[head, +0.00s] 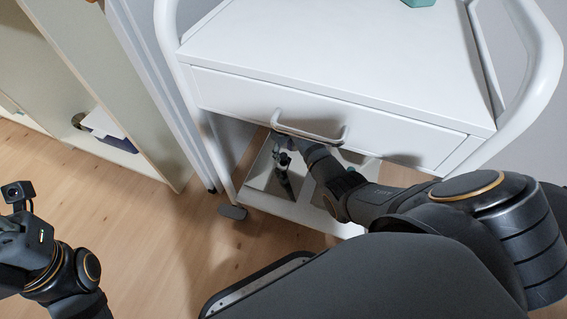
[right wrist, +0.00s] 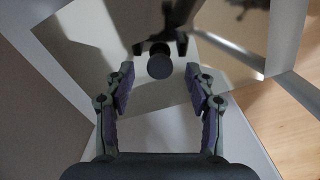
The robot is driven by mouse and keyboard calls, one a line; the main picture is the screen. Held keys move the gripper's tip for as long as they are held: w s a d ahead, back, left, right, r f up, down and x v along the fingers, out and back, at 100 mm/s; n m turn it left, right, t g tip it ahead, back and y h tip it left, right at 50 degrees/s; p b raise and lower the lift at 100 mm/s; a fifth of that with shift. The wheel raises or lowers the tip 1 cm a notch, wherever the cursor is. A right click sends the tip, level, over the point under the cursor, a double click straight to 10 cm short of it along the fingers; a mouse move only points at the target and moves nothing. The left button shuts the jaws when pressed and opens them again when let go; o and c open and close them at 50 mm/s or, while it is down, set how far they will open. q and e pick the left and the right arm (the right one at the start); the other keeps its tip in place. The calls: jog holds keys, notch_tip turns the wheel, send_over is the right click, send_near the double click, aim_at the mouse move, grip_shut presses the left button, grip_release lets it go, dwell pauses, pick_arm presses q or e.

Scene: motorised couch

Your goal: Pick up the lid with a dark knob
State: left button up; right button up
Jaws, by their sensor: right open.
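The lid looks like a flat, glossy, mirror-like panel (head: 262,172) on the trolley's lower shelf. Its dark round knob (right wrist: 159,66) shows in the right wrist view, ahead of my right gripper (right wrist: 160,74), roughly centred between the fingertips. The right gripper is open, with nothing held; I cannot tell how far the knob is beyond the fingertips. In the head view my right gripper (head: 282,149) reaches under the drawer, partly hidden by the drawer handle, with its reflection below. My left wrist shows at the far left, but its fingers are out of frame.
The white trolley (head: 330,38) has a closed drawer (head: 235,95) with a bar handle (head: 310,134) just above my right arm. Its side rails and legs flank the shelf. A green object (head: 419,2) sits on top. A cabinet stands left; wooden floor (head: 140,230) lies open between.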

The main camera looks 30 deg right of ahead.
jog(key=shift+f, duration=0.85)
jog(key=shift+r, duration=0.1)
grip_shut()
